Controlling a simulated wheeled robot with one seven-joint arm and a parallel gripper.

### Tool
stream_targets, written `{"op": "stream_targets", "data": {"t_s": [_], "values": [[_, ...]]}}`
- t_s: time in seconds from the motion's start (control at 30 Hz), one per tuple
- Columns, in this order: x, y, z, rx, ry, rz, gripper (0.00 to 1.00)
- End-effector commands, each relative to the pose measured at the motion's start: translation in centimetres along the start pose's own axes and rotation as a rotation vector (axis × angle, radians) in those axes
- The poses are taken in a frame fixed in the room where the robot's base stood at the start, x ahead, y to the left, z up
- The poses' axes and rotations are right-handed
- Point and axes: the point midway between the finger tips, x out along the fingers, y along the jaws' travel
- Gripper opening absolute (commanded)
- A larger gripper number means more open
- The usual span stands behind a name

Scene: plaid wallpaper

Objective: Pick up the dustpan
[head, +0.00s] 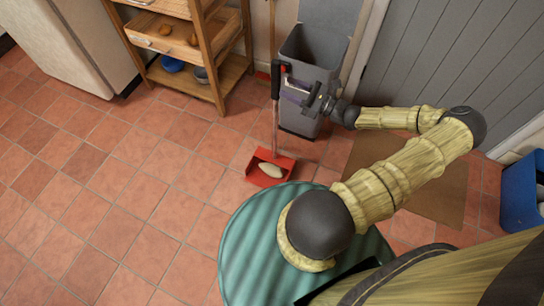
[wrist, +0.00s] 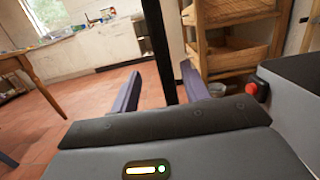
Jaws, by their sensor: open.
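The dustpan (head: 260,178) is red with a long upright handle, grey below and black at the top. It stands on the tiled floor in front of a grey bin, with a pale oval object (head: 271,170) in its pan. My gripper (head: 286,84) is open beside the upper black part of the handle. In the wrist view the black handle (wrist: 158,40) rises between the two purple fingers of my gripper (wrist: 160,75). I cannot tell whether either finger touches it. The pan is out of the wrist view.
The grey bin (head: 306,75) stands just behind my gripper. A wooden shelf unit (head: 215,92) is at the back left, and a blue crate (head: 520,195) is at the far right. A green round top (head: 240,245) is below my arm. The floor at left is clear.

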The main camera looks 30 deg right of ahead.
Motion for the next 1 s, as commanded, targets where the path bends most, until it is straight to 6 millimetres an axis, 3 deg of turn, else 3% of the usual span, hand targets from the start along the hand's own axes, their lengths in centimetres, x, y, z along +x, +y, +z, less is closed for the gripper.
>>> {"op": "stream_targets", "data": {"t_s": [0.2,0.57,1.0], "values": [[2.5,0.1,-0.1,0.0,-0.001,0.001,0.46],[2.8,0.0,-0.1,0.0,-0.001,0.001,0.46],[7.7,-0.5,0.1,0.0,-0.001,0.001,0.46]]}}
